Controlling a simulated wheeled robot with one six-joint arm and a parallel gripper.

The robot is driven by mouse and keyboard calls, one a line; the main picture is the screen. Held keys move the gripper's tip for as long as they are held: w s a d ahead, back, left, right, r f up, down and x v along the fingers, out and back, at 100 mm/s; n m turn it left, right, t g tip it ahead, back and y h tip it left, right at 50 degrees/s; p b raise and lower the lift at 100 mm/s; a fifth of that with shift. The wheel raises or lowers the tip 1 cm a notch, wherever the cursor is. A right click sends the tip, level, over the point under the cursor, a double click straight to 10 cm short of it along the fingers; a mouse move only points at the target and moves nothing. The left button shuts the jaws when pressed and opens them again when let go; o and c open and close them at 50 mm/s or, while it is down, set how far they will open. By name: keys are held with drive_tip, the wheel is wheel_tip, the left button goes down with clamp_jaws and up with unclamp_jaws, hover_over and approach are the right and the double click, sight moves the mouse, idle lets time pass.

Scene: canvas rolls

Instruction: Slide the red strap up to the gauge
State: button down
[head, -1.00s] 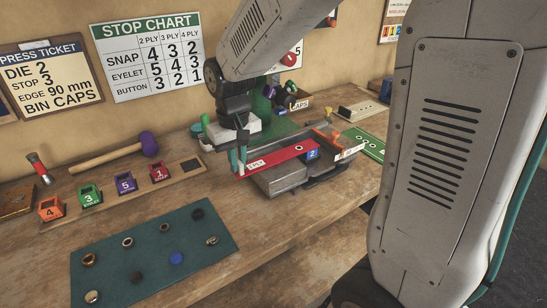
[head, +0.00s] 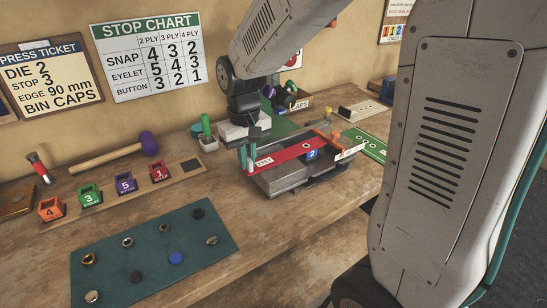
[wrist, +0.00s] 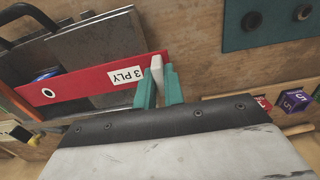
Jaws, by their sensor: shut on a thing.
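The red strap (head: 290,154) lies across the top of the grey metal press bed, with a white "3 PLY" label near its left end. It also shows in the wrist view (wrist: 90,84), where a dark-ringed eyelet is near its far end. My gripper (head: 248,160) is shut on the strap's label end, its teal fingers on either side of the edge; the fingertips also show in the wrist view (wrist: 158,75). The orange gauge (head: 334,138) stands at the bed's right end, close to the strap's far end.
A teal mat (head: 150,262) with several rings and caps lies at the front left. A green strip (head: 368,145) is right of the press. Bare bench lies before the press.

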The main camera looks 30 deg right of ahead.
drive_tip(key=shift+d, duration=0.25)
drive_tip(key=c, duration=1.4)
unclamp_jaws()
wheel_tip(320, 180, up, 8)
drive_tip(key=shift+f, duration=0.1)
drive_tip(key=s+r+t, duration=0.1)
drive_tip(key=s, duration=2.1)
drive_tip(key=shift+s+r, duration=0.15)
drive_tip(key=shift+r, duration=0.2)
